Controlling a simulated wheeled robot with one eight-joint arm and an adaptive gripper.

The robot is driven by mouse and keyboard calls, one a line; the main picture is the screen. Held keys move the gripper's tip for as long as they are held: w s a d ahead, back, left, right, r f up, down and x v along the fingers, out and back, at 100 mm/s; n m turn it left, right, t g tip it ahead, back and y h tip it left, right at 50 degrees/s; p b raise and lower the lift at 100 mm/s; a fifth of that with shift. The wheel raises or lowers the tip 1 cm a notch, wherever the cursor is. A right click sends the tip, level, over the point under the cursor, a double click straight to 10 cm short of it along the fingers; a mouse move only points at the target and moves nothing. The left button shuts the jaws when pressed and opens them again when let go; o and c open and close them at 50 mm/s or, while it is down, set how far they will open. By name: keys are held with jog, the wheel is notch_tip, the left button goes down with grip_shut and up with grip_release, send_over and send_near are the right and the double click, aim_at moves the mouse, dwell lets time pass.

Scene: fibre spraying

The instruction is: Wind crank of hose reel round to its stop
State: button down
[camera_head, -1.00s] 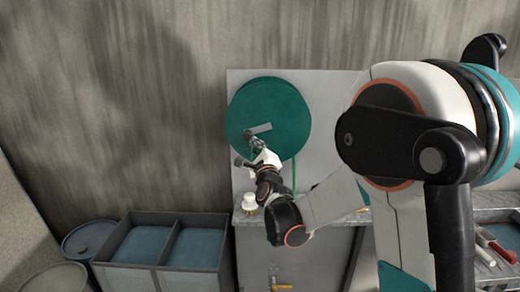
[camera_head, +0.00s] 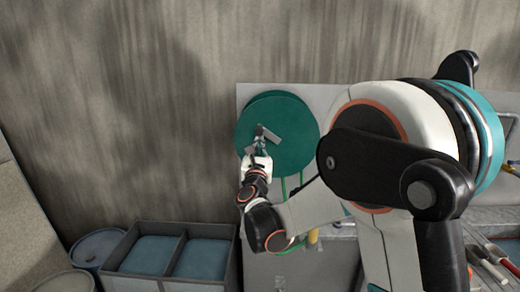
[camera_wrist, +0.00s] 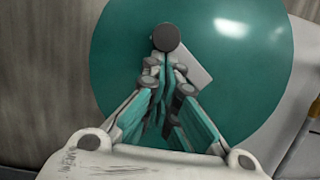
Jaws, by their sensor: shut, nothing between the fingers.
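The hose reel is a large green disc (camera_head: 297,110) on a pale upright panel; it fills much of the wrist view (camera_wrist: 255,75). Its crank is a short grey bar (camera_head: 271,137) across the disc's face, also in the wrist view (camera_wrist: 195,66). A dark round crank knob (camera_wrist: 166,37) stands at the bar's upper-left end. My gripper (camera_wrist: 163,66) is shut, with its fingertips just below the knob in the wrist view. It appears to be at or touching the knob; exact contact is hidden. In the head view my gripper (camera_head: 260,143) covers part of the disc.
Two-part bin (camera_head: 188,226) with blue contents and a blue drum (camera_head: 97,247) stand at lower left. A grey cabinet (camera_head: 330,268) stands below the reel. Green hose (camera_head: 301,180) hangs under the disc. Tools (camera_head: 487,262) lie at right. The wall area left of the reel is clear.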

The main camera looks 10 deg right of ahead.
jog(key=r+m, duration=0.1)
jog(key=r+m+h+p, duration=0.1)
jog(key=m, duration=0.1)
jog(key=shift+d, duration=0.15)
dwell(0.4)
dwell(0.4)
